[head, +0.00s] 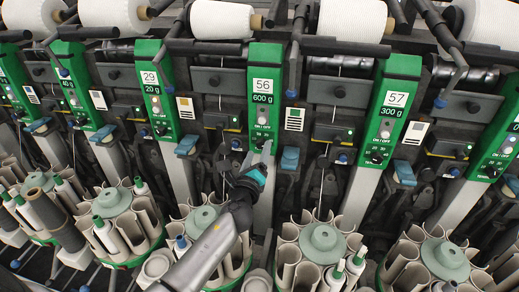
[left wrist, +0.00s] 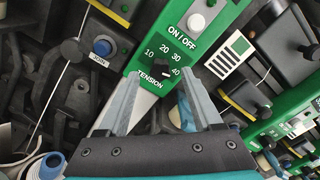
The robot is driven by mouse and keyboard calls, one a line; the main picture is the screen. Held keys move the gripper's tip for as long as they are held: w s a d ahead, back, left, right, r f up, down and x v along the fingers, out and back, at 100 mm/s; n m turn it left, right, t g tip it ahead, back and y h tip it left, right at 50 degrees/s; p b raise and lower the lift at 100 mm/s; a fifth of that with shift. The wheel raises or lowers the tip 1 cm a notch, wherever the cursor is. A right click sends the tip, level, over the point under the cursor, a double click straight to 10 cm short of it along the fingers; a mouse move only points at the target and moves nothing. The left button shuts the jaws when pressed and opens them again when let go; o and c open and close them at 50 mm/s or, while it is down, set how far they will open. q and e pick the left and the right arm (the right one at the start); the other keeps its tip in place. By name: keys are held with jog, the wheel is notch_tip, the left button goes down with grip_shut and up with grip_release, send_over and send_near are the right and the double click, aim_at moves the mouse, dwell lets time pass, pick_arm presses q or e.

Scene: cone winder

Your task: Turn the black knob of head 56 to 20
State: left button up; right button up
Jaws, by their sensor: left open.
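Head 56 is a green panel (head: 263,90) with a "56" label and a "600 g" display, near the middle of the head view. Its black knob (left wrist: 156,67) sits on the TENSION dial in the left wrist view, with 10, 20, 30 and 40 printed around it. I cannot tell the knob's exact setting. My left gripper (left wrist: 161,76) is open, its two grey fingers spread on either side of the knob's lower part, with no clear contact. In the head view the left gripper (head: 267,153) is at the panel's lower end and largely hides the knob. My right gripper is not in view.
Panel 29 (head: 152,90) is to the left and panel 57 (head: 394,105) to the right, each with its own knob. A white ON/OFF button (left wrist: 196,22) is above the dial. A blue JOIN button (left wrist: 102,47) is to the left. Bobbin carousels (head: 321,238) stand below.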

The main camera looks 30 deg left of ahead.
aim_at(262, 144)
pick_arm(q)
jog(key=shift+x, duration=1.2)
grip_shut()
